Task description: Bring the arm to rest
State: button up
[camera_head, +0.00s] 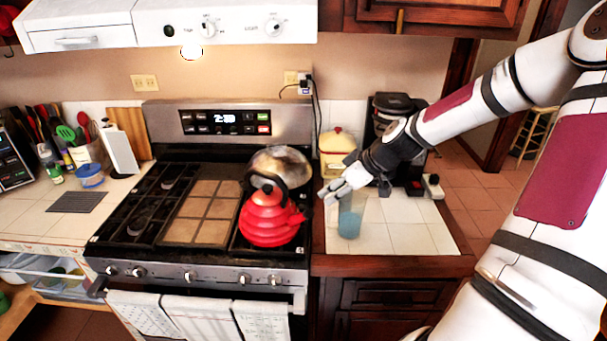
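My arm reaches in from the right over the counter. My gripper (330,195) is over the white tiled counter (405,238) to the right of the stove, pointing left and down. A blue translucent cup (349,225) stands upright on the tiles just below the gripper. The fingers overlap the cup's upper edge in the picture, and I cannot tell whether they touch it. The fingers are too small to tell how far apart they are.
A red kettle (268,220) stands on the stove left of my gripper, with a metal pot (290,162) behind it. A yellow-lidded canister (337,146) and a dark coffee maker (395,112) stand behind the arm. The front right tiles are clear.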

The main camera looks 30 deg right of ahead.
jog(key=a+g+h+b, duration=0.1)
jog(key=a+g+b, duration=0.15)
jog(key=a, duration=0.45)
jog(key=s+a+r+m+t+h+b, duration=0.1)
jog(key=s+a+r+m+b, duration=0.3)
jog(key=s+a+r, duration=0.9)
jog(key=shift+s+a+r+m+h+b, duration=0.3)
jog(key=shift+a+m+h, duration=0.35)
jog(key=shift+a, duration=0.5)
jog(key=shift+o, duration=0.3)
